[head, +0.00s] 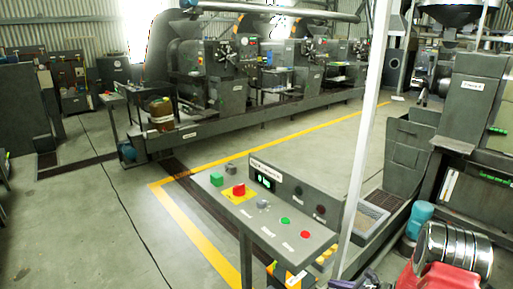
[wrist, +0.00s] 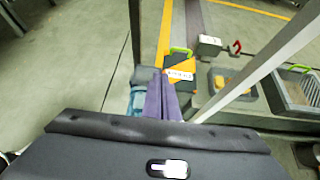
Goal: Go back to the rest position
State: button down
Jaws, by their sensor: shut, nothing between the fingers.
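My gripper (wrist: 162,78) shows in the wrist view as two purple fingers, shut against each other with nothing between them. They point up the picture, over the floor and in front of a small orange box with a green handle (wrist: 180,66). In the head view only a bit of purple, which seems to be my gripper (head: 352,283), shows at the bottom edge, right of the control desk (head: 225,205). The rest of it is cut off there.
A pale upright post (head: 368,130) stands close by, right of the desk. Grey bins (wrist: 232,90) lie right of the fingers in the wrist view. A row of expellers (head: 215,75) lines the back. The floor (head: 85,215) at left is largely clear.

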jog(key=s+a+r+n+g, duration=0.2)
jog(key=s+a+n+g, duration=0.1)
jog(key=s+n, duration=0.3)
jog(key=s+a+r+n+g, duration=0.3)
jog(key=s+a+n, duration=0.1)
jog(key=s, duration=0.4)
jog(key=s+a+r+n+t+h, duration=0.1)
jog(key=s+a+r+n+h, duration=0.1)
jog(key=s+r+n, duration=0.4)
jog(key=s+a+r+n+t+h, duration=0.1)
jog(key=s+r+n, duration=0.5)
jog(key=r, duration=0.9)
jog(key=s+a+r+n+t+h, duration=0.1)
jog(key=s+a+r+n+h, duration=0.3)
jog(key=s+r, duration=0.5)
notch_tip(320, 180, up, 3)
jog(key=shift+f+n, duration=0.2)
jog(key=shift+n, duration=0.7)
jog(key=c, duration=2.5)
grip_release()
jog(key=shift+s, duration=0.1)
